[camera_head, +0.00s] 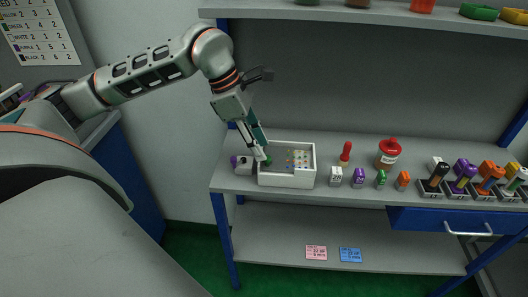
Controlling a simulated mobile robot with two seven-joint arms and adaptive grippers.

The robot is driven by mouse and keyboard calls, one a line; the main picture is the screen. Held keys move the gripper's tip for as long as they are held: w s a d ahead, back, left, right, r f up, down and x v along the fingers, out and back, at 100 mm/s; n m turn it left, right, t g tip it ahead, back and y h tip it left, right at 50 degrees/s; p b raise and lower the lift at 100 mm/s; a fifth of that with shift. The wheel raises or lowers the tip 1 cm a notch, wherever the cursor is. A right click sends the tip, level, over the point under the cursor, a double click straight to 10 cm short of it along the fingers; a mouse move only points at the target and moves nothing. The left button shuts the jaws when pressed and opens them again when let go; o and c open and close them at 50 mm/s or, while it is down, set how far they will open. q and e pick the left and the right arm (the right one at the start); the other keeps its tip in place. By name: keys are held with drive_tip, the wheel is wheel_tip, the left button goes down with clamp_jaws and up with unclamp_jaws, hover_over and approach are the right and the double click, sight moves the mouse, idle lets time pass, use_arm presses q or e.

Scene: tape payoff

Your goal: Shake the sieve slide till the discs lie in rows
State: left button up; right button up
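A white, open-topped tray (290,183) stands on the grey bench, left of its middle. Small light, orange and blue discs (299,157) lie inside, toward its back right part; they are too small to tell how well they line up. A green piece (268,160) shows at the tray's left side. My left gripper (262,152) reaches down to the tray's left wall, close beside the green piece. I cannot tell whether it touches or holds it, or how far its fingers are apart. My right gripper is not in view.
A small white block with a purple knob (243,165) stands just left of the tray. To the right stand a white block (336,176), a red-handled tool (346,154), a red-lidded jar (389,152) and several coloured pieces. A shelf (390,14) overhangs the bench.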

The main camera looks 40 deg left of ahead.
sight(291, 167)
use_arm(q)
drive_tip(key=shift+x, duration=1.5)
clamp_jaws()
drive_tip(key=shift+w+d+r+p, duration=0.1)
drive_tip(key=shift+w+d+p, duration=0.15)
drive_tip(key=shift+w+d, duration=0.35)
drive_tip(key=shift+w+d+p, duration=0.2)
drive_tip(key=shift+w+d, duration=0.1)
drive_tip(key=shift+d, duration=0.6)
drive_tip(key=shift+w+d+r+p, duration=0.1)
drive_tip(key=shift+w+d+p, duration=0.15)
drive_tip(key=shift+w+d, duration=0.35)
drive_tip(key=shift+c, duration=0.2)
unclamp_jaws()
drive_tip(key=shift+s+d+f, duration=0.1)
drive_tip(key=shift+s, duration=0.05)
drive_tip(key=shift+o, duration=0.2)
drive_tip(key=shift+d, duration=0.1)
drive_tip(key=v, duration=1.2)
